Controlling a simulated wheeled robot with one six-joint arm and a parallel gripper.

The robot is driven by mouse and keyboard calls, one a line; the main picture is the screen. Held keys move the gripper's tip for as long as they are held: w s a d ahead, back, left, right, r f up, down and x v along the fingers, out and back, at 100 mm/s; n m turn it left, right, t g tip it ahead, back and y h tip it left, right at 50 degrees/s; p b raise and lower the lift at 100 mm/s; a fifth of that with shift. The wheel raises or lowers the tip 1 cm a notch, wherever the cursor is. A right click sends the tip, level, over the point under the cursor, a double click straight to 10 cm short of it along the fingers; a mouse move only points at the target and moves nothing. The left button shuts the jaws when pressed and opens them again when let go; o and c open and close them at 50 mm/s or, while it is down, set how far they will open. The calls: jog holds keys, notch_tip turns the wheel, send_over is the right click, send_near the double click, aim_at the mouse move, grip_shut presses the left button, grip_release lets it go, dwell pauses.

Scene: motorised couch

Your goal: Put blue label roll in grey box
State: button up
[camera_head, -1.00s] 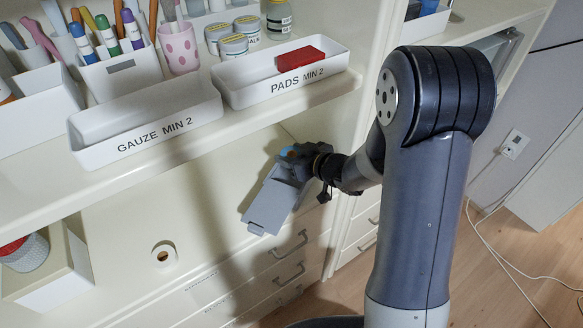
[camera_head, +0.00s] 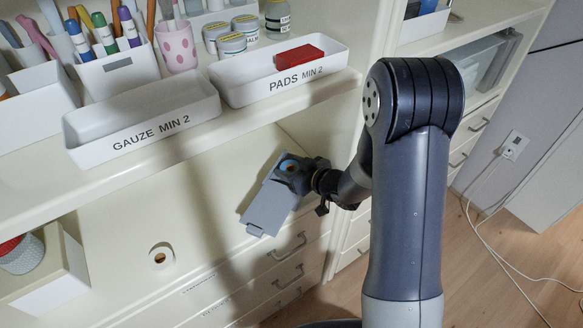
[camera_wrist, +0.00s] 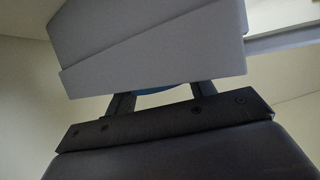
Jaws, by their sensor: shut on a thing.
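The blue label roll (camera_head: 289,165) is held in my gripper (camera_head: 286,172), which is shut on it; part of its blue rim and its core show. In the wrist view a thin blue sliver of the roll (camera_wrist: 155,91) shows between the fingers (camera_wrist: 162,96), and the rest is hidden. The grey box (camera_head: 266,211) stands on the lower shelf near its front edge, just left of and below my gripper. It fills the upper part of the wrist view (camera_wrist: 150,45). The roll is at the box's upper end; I cannot tell whether it is inside the opening.
A white tape roll (camera_head: 161,257) lies on the lower shelf to the left, with a white box (camera_head: 55,285) beyond it. The upper shelf carries the gauze tray (camera_head: 145,128) and the pads tray (camera_head: 235,97) above my gripper. Drawers (camera_head: 290,272) lie below.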

jog(key=shift+f, duration=0.2)
jog(key=o, duration=0.9)
jog(key=shift+o, duration=0.2)
jog(key=shift+r+p, duration=0.4)
jog(key=shift+r, duration=0.1)
jog(key=v, duration=1.2)
jog(key=shift+r, duration=0.25)
